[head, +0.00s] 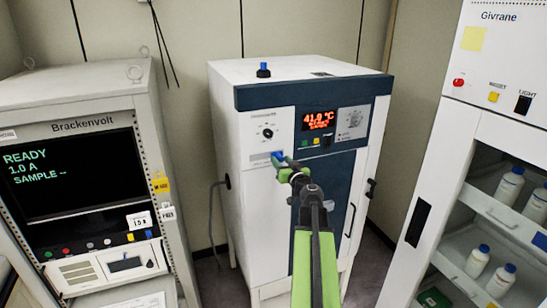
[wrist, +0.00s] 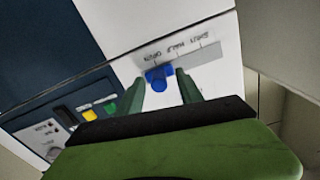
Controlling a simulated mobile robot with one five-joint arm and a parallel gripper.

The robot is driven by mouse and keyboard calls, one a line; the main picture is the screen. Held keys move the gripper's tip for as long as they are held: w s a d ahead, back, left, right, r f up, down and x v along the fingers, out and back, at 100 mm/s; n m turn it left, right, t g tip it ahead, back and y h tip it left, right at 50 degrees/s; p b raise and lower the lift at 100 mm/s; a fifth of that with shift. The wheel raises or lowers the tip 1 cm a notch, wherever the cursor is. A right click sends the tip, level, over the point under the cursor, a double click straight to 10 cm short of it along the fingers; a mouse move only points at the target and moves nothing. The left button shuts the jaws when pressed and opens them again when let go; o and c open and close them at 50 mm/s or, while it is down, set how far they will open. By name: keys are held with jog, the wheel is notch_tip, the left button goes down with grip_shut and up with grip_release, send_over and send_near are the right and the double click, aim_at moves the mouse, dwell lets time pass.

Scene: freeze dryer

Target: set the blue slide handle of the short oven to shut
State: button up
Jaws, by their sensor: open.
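The short oven (head: 262,215) is a white and dark blue cabinet in the middle of the head view, its red display reading about 41.0 °C. Its blue slide handle (wrist: 158,80) sits on a pale strip (wrist: 206,53) marked OPEN, HALF and SHUT, upside down in the wrist view. The handle is at the OPEN end, the left end in that view. My gripper (wrist: 160,77) is open, with one green finger on each side of the handle; contact cannot be told. In the head view my gripper (head: 285,166) partly covers the handle (head: 277,155).
The Brackenvolt cabinet (head: 92,110) stands at the left. The Givrane cabinet (head: 485,95), with white bottles on shelves, stands at the right. A blue-capped fitting (head: 263,70) is on the oven top. Buttons (wrist: 90,115) and a dial (head: 268,133) are near the handle.

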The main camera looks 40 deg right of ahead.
jog(key=shift+w+d+r, duration=0.1)
jog(key=shift+w+d, duration=0.3)
jog(key=shift+w, duration=0.15)
jog(key=shift+w, duration=0.1)
jog(key=c, duration=0.9)
grip_shut()
